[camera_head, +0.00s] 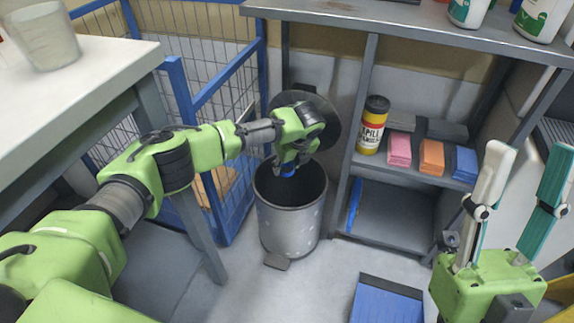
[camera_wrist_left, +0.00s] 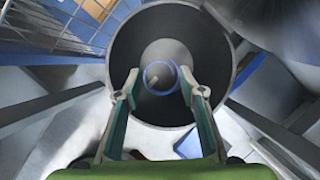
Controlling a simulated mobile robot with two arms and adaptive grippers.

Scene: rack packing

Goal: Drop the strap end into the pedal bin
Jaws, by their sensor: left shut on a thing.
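The grey pedal bin (camera_head: 290,228) stands on the floor with its round dark lid (camera_head: 332,122) raised behind it. My left gripper (camera_head: 288,165) points down over the bin's mouth, with its fingertips at about rim level in the head view. It is shut on the strap end (camera_head: 287,172), of which a little blue shows. In the left wrist view the strap end (camera_wrist_left: 146,77) is a blue loop between the fingertips, with the dark inside of the bin (camera_wrist_left: 125,45) around it. My right gripper (camera_head: 522,190) is at the right, fingers wide apart and empty.
A blue wire cage (camera_head: 195,100) stands left of the bin, with a white table (camera_head: 90,75) nearer. To the right, a grey shelf holds a yellow spill canister (camera_head: 374,125) and coloured stacks (camera_head: 432,157). A blue-topped box (camera_head: 385,303) lies on the floor.

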